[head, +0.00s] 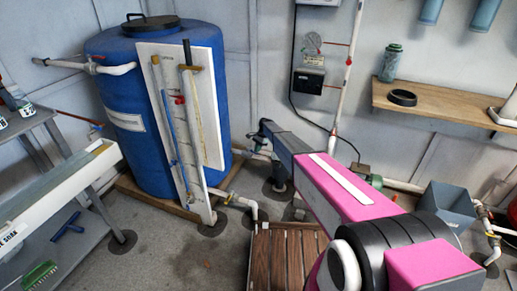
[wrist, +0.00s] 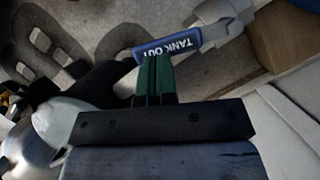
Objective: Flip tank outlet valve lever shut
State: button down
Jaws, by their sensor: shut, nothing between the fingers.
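In the wrist view, the blue valve lever (wrist: 180,46) carries white "TANK OUT" lettering. It runs from the upper middle toward a grey-white valve and pipe (wrist: 225,22) at upper right. My gripper (wrist: 156,62) has green fingers pressed together with nothing between them. The fingertips are right at the lever's lower edge near its free end; whether they touch it I cannot tell. In the head view, the blue tank (head: 105,72) stands at left, and its white outlet pipe (head: 252,155) leaves low on its right, beside the end of my arm. The lever is not clear there.
A slatted wooden platform (head: 280,258) lies on the floor below my arm. A metal shelf (head: 45,125) stands at left. A wooden wall shelf (head: 440,103) and a grey bin (head: 447,205) are at right.

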jog(key=s+m, duration=0.1)
jog(key=s+a+m+t, duration=0.1)
jog(key=m, duration=0.1)
jog(key=shift+s+a+m+y, duration=0.15)
jog(key=shift+s+m+y, duration=0.15)
jog(key=shift+y, duration=0.1)
jog(key=a+m+t, duration=0.1)
jog(key=m, duration=0.1)
jog(key=s+a+m+t, duration=0.1)
jog(key=a+m, duration=0.1)
jog(key=m, duration=0.1)
jog(key=s+a+m+t, duration=0.1)
jog(key=a+m, duration=0.1)
jog(key=shift+m, duration=0.4)
jog(key=shift+s+a, duration=0.1)
jog(key=shift+a, duration=0.15)
